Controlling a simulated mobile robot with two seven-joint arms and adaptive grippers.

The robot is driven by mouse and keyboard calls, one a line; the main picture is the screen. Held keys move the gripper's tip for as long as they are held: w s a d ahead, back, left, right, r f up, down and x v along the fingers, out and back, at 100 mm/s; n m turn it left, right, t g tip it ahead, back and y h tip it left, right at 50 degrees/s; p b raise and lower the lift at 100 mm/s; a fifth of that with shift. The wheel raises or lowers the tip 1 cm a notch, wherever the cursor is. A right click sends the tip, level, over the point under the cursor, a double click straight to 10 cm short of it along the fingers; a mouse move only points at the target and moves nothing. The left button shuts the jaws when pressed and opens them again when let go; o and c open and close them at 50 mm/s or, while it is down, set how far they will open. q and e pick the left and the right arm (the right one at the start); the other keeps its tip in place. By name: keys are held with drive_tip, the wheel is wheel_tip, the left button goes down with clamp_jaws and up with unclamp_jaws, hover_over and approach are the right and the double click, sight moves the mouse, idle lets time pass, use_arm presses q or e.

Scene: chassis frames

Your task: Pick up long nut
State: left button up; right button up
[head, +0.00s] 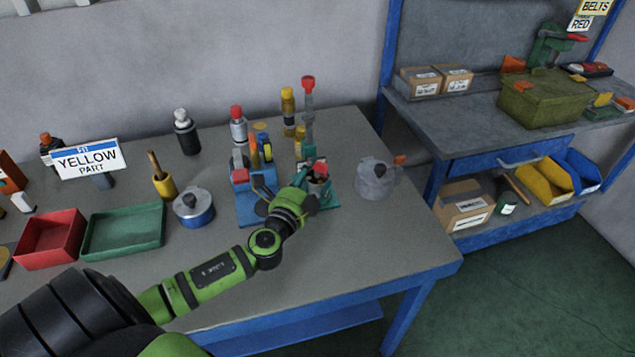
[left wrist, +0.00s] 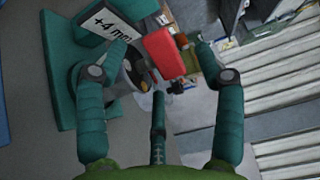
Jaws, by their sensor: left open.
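My left gripper (head: 316,179) is low over the green-teal fixture at the right of the workbench, open. A small red top (head: 321,168) shows at the gripper in the head view. I cannot tell for sure whether this red part is the long nut, or whether the fingers touch it. A "+4 mm" label (left wrist: 108,20) is beside the left finger. The gripper hides part of the fixture. My right gripper is not in view.
Red (head: 50,240) and green (head: 124,231) trays and a blue pot (head: 194,209) are left. The bench's front right is clear.

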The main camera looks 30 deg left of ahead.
use_arm(q)
drive_tip(key=shift+w+a, duration=0.2)
drive_tip(key=shift+w, duration=0.95)
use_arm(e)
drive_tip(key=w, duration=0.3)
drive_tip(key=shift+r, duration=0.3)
use_arm(q)
drive_tip(key=shift+s, duration=0.1)
drive_tip(key=c, duration=1.2)
clamp_jaws()
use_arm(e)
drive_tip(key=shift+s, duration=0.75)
use_arm(q)
drive_tip(key=shift+r, duration=0.15)
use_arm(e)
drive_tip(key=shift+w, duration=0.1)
